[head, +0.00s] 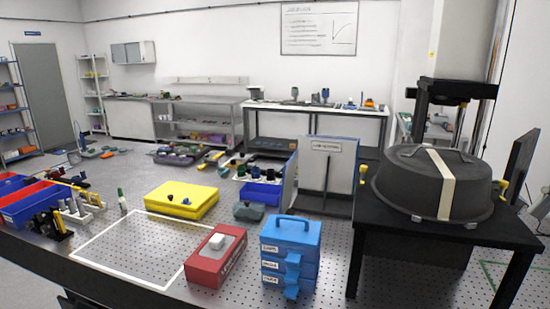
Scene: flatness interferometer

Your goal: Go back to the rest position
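The task names only the rest position, and no object of its own. Neither of my grippers shows in the head view. No part of my arms can be made out with certainty, so their pose and what they hold cannot be seen.
A perforated table holds a red box (205,267), a blue drawer case (291,238), a yellow case (182,206) and blue-red bins (30,215). A white-outlined area (130,252) is bare. A dark round cover (436,184) sits on a black stand (440,229) at right.

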